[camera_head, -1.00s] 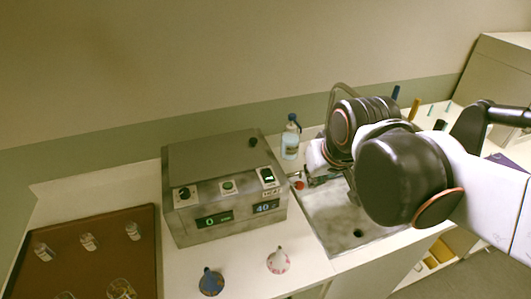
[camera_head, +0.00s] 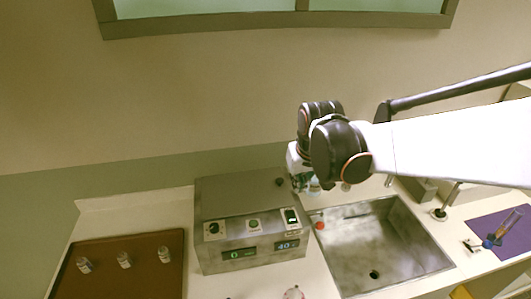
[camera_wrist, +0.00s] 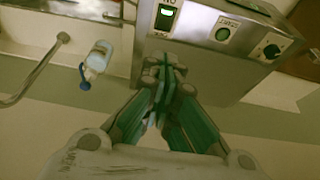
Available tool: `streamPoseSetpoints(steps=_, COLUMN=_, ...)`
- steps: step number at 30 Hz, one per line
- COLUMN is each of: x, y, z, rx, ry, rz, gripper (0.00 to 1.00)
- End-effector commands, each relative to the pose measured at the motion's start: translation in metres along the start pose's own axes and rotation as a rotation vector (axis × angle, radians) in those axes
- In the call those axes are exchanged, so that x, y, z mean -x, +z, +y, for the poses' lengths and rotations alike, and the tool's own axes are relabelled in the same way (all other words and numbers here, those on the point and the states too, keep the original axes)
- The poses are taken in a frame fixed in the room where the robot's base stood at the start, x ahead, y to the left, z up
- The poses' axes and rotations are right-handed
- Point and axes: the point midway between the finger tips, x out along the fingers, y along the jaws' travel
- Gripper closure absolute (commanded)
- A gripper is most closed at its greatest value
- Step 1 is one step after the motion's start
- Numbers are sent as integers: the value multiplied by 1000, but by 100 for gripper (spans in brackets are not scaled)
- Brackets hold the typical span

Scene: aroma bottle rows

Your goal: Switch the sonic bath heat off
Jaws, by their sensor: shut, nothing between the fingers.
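The sonic bath (camera_head: 228,190) is a grey metal box with a sloped control panel on the counter. Its heat rocker switch (camera_head: 291,216) is at the panel's right end. In the wrist view the rocker (camera_wrist: 166,20) glows green, with lettering beside it. The front displays show 0 (camera_head: 239,254) in green and about 40 (camera_head: 287,245) in blue. My gripper (camera_wrist: 163,64) is shut and empty, its fingertips just short of the rocker in the wrist view. In the head view my gripper (camera_head: 308,184) hangs above and right of the panel; contact is not visible.
A green-lit start button (camera_wrist: 222,34) and a black knob (camera_wrist: 271,50) share the panel. A blue-capped bottle (camera_wrist: 98,60) stands near the sink (camera_head: 375,250). A brown tray (camera_head: 105,285) with several small vials lies left. A purple mat (camera_head: 490,229) lies far right.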

Motion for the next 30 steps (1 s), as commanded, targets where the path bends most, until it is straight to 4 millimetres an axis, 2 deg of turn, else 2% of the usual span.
streamPoseSetpoints(steps=8, x=-1, y=0, z=0, rx=0, ry=0, rz=0, gripper=100)
streamPoseSetpoints(steps=13, x=-11, y=0, z=0, rx=0, ry=0, rz=0, gripper=100)
streamPoseSetpoints(steps=30, x=-108, y=1, z=0, rx=0, ry=0, rz=0, gripper=100)
